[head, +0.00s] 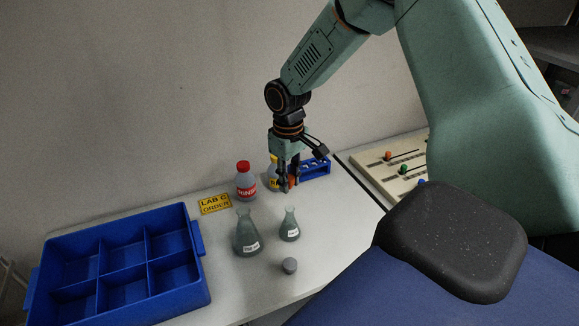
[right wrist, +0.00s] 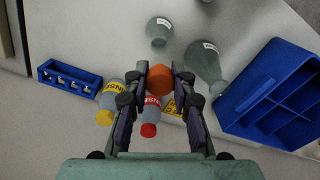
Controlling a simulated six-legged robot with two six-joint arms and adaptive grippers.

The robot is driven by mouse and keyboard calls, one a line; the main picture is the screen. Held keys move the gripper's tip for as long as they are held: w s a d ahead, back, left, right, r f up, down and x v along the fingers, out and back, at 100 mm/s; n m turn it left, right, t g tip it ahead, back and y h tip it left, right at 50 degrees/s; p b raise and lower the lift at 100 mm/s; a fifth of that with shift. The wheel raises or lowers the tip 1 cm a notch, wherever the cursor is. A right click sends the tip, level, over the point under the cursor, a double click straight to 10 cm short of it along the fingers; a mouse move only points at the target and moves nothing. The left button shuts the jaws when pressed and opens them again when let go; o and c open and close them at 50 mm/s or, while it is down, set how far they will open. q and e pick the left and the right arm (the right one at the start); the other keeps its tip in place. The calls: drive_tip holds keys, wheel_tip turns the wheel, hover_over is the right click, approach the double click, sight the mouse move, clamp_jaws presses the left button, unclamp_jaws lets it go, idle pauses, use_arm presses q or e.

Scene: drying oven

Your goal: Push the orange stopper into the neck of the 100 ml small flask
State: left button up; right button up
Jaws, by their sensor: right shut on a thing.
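My right gripper (head: 288,186) is shut on the orange stopper (head: 292,181) above the back of the bench. In the right wrist view, the orange stopper (right wrist: 160,78) sits between the two fingertips of the gripper (right wrist: 160,80). The small flask (head: 290,228), clear grey with a white label, stands upright in front of the gripper, apart from it. Its neck looks open. It also shows in the right wrist view (right wrist: 158,35). A larger flask (head: 246,236) stands to its left, also seen in the right wrist view (right wrist: 204,62). My left gripper is not in view.
A grey stopper (head: 289,266) lies in front of the flasks. A red-capped bottle (head: 245,184), a yellow-labelled bottle (head: 273,178) and a blue rack (head: 317,169) stand at the back. A yellow sign (head: 215,204) and a blue divided crate (head: 195,300) are at left.

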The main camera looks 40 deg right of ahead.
drive_tip(key=shift+s+a+r, duration=0.1)
drive_tip(key=f+b, duration=0.1)
drive_tip(key=d+f+b, duration=0.1)
drive_tip(key=f+b, duration=0.1)
drive_tip(key=shift+w, duration=0.2)
drive_tip(key=shift+s+a+f+b, duration=0.15)
drive_tip(key=shift+a+f+b, duration=0.4)
drive_tip(key=shift+b, duration=0.45)
drive_tip(key=shift+f, duration=0.3)
drive_tip(key=shift+d+f+b, duration=0.25)
drive_tip(key=shift+f, duration=0.4)
drive_tip(key=shift+d+f+b, duration=0.2)
drive_tip(key=shift+f+b, duration=0.05)
drive_tip(key=shift+f, duration=0.35)
drive_tip(key=shift+a+r, duration=0.25)
drive_tip(key=shift+a, duration=0.05)
drive_tip(key=shift+d+f, duration=0.2)
drive_tip(key=shift+d, duration=0.05)
drive_tip(key=shift+d+f, duration=0.1)
drive_tip(key=shift+f+p, duration=0.1)
drive_tip(key=shift+p, duration=0.2)
